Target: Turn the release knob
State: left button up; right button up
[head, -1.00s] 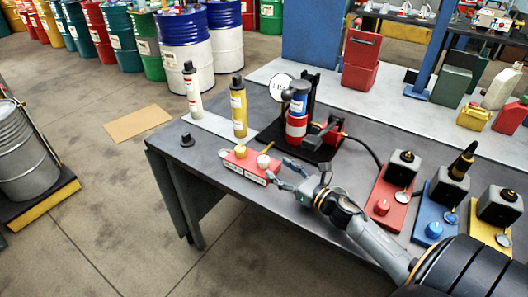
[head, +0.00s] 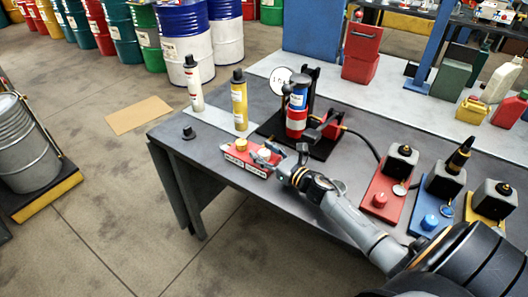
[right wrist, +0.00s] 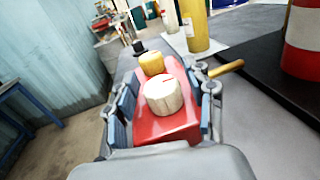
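A red control box (head: 236,162) with a white label on its front sits near the table's left front edge. It carries a yellow knob (head: 241,145) and a white knob (head: 264,154); the label is too small to read surely. My right gripper (head: 266,151) is at the white knob end of the box. In the right wrist view, its blue-grey fingers (right wrist: 164,103) stand apart on both sides of the white knob (right wrist: 163,95), with visible gaps to it. The yellow knob (right wrist: 152,63) lies just beyond. My left gripper is not in view.
A black press stand (head: 318,148) holding a blue, white and red cylinder (head: 296,120) is right behind the box. A yellow handle (right wrist: 226,68) sticks out beside the fingers. Yellow (head: 239,105) and white (head: 193,88) tubes stand behind. Red (head: 382,190) and blue (head: 428,215) bases lie right.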

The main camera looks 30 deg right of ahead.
jog(key=c, duration=0.7)
jog(key=shift+c, duration=0.7)
jog(key=shift+m+h, duration=0.3)
jog(key=shift+h, duration=0.1)
jog(key=m+h+b, duration=0.1)
jog(key=m+h, duration=0.1)
jog(key=h, duration=0.1)
jog(key=m+h+b, duration=0.1)
jog(key=h, duration=0.2)
jog(key=shift+f+m, duration=0.1)
jog(key=shift+m, duration=0.3)
jog(key=m+g+h+b, duration=0.1)
jog(key=m+h, duration=0.1)
jog(key=h, duration=0.1)
jog(key=m+g+h+b, duration=0.1)
jog(key=m+h+b, duration=0.1)
jog(key=h, duration=0.1)
jog(key=shift+m+g, duration=0.3)
jog(key=m+g+h+b, duration=0.3)
jog(key=m+g+h, duration=0.2)
jog(key=g+h, duration=0.1)
jog(key=shift+w, duration=0.1)
jog(key=shift+m+g+h+b, duration=0.6)
jog(key=shift+m+g, duration=0.35)
jog(key=shift+g, duration=0.35)
jog(key=shift+m+g+h+b, duration=0.55)
jog(key=shift+m+g, duration=0.4)
jog(key=shift+g, duration=0.65)
jog(key=o, duration=1.2)
